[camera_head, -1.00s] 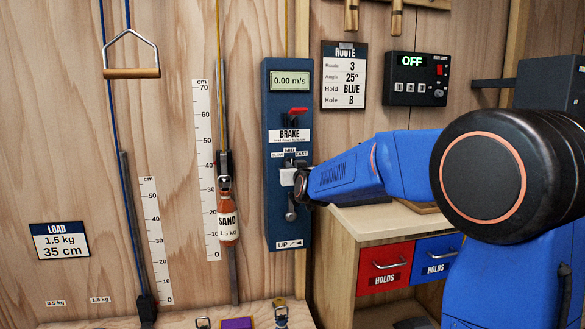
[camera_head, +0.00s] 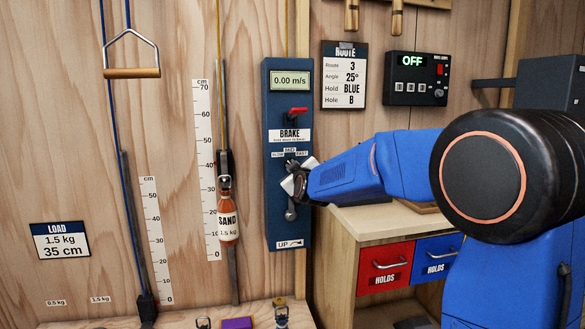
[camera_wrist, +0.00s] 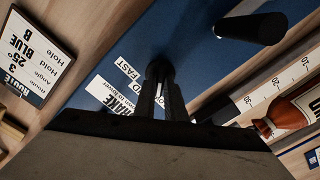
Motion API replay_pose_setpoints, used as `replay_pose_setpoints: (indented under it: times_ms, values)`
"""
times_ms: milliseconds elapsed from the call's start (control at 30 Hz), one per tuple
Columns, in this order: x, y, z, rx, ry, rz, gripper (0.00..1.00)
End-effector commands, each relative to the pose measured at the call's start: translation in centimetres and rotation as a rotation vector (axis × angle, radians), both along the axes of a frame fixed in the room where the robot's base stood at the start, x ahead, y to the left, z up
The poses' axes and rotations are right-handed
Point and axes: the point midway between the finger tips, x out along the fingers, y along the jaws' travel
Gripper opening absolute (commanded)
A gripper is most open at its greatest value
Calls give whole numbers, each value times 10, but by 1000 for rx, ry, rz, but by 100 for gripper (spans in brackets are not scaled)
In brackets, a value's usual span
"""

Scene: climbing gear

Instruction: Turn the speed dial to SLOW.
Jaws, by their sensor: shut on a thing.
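The speed dial (camera_head: 291,163) is a small dark knob on the tall blue panel (camera_head: 276,230), below the BRAKE label. Small SLOW, MED and FAST labels (camera_head: 290,152) arc over it, SLOW at the left. My gripper (camera_head: 291,170) reaches in from the right and is shut on the dial, its pale body tilted. In the wrist view, the two dark fingers (camera_wrist: 160,98) close around the dark dial (camera_wrist: 160,70). The FAST label (camera_wrist: 128,70) shows beside it; the SLOW label is not visible there. I cannot tell where the pointer stands.
A red brake lever (camera_head: 298,111) sits above the dial. A crank knob (camera_head: 290,214) sits just below my gripper; a dark knob (camera_wrist: 250,27) shows in the wrist view. The orange sand bottle (camera_head: 228,219) hangs close left. The display (camera_head: 291,81) reads 0.00 m/s.

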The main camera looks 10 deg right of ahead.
Motion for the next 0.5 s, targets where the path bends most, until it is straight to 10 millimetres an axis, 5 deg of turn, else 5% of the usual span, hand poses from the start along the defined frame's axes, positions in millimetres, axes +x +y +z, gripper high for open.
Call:
replay_pose_setpoints:
  times_ms: [500]
  values:
    - [0,1,1,-116,-2,1,0]
